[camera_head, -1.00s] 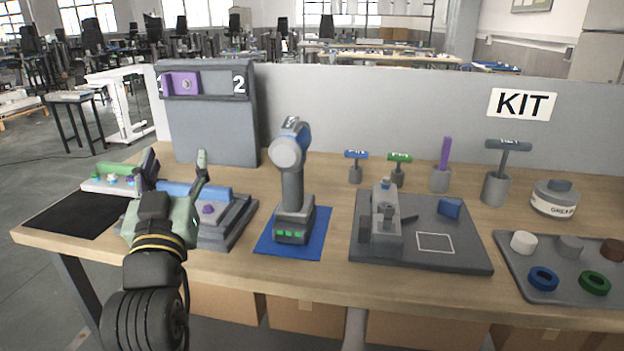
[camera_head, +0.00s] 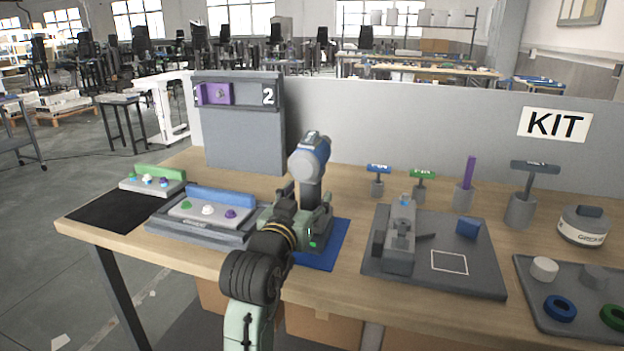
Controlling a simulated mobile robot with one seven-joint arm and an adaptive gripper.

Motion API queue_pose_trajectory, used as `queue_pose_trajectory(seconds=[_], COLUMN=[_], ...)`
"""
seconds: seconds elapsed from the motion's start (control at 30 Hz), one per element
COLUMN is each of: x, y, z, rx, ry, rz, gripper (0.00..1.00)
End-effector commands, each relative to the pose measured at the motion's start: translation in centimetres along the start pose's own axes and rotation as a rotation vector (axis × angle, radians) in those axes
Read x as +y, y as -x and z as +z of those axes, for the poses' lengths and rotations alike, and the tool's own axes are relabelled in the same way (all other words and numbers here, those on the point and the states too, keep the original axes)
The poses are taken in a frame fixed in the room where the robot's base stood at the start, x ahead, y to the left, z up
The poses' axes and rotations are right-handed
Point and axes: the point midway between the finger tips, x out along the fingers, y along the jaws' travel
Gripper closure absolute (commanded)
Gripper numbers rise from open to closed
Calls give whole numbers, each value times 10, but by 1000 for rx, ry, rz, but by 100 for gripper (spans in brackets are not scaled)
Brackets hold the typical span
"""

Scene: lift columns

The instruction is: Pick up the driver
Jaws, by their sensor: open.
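The driver (camera_head: 311,163) is a grey and blue cordless tool standing upright on its base on a blue mat (camera_head: 325,255). Its head is at the top and its handle runs down to a dark base with a green light. My gripper (camera_head: 291,203) is open, just in front of and left of the driver's lower handle. My wrist and gripper hide part of the base and mat. I cannot tell whether the fingers touch the driver.
A grey tray with a blue-backed block (camera_head: 207,207) is left of my gripper. A grey fixture plate (camera_head: 478,275) lies to the right. Blue and green T-handled tools (camera_head: 378,170) stand behind it. A grey panel (camera_head: 237,140) stands at the back left.

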Motion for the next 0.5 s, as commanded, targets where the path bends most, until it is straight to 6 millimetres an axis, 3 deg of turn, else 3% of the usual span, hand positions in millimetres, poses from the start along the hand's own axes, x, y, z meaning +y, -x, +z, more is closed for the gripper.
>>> queue_pose_trajectory(seconds=[0.07,0.2,0.5], x=[0,0,0], y=[-14,-31,-35], z=[-8,-6,-5], rx=[-2,-2,1], ry=[0,1,-1], rz=[1,1,-2], gripper=[43,43,43])
